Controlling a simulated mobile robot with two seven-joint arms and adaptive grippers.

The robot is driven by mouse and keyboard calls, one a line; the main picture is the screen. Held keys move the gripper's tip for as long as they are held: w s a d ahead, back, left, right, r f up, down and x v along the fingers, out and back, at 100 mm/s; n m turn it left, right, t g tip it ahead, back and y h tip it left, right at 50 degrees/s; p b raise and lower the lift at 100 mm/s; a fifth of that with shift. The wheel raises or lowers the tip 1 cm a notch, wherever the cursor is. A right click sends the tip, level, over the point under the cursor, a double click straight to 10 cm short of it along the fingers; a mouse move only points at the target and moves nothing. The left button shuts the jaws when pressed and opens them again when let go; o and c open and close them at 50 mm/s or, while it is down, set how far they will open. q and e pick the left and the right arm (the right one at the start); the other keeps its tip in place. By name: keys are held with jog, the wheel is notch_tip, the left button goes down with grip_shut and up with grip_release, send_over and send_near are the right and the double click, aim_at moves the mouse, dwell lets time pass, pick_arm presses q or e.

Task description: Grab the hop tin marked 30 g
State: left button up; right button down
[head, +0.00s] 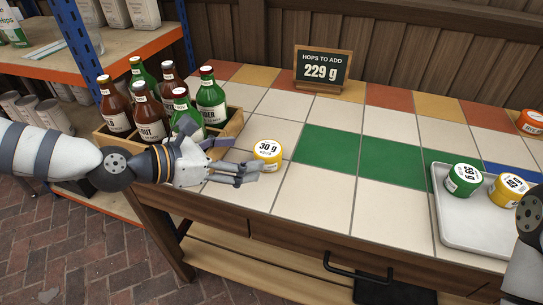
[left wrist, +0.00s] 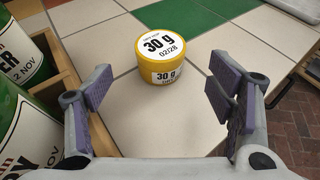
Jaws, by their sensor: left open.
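The yellow hop tin marked 30 g (head: 267,154) stands upright on the tiled counter, right of the bottle crate. It also shows in the left wrist view (left wrist: 158,56), label up, ahead of and between the fingers. My left gripper (head: 240,165) is open, low over the counter and just left of the tin; its fingers (left wrist: 158,100) lie either side of a clear gap, and the tin is not held. Part of my right arm (head: 530,215) shows at the right edge; its fingers are out of view.
A wooden crate (head: 112,143) of several bottles stands left, close to my left gripper. A grey tray (head: 479,233) at right holds a green tin (head: 463,180) and a yellow tin (head: 509,190). A board reading 229 g (head: 322,70) stands behind. The counter's middle is clear.

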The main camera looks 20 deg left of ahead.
aim_at(263, 151)
pick_arm(q)
jog(key=x, duration=0.6)
jog(key=shift+w+d+r+b, duration=0.15)
jog(key=shift+r+b, duration=0.1)
jog(key=shift+b, duration=0.1)
jog(key=shift+r, duration=0.1)
jog(key=c, duration=1.2)
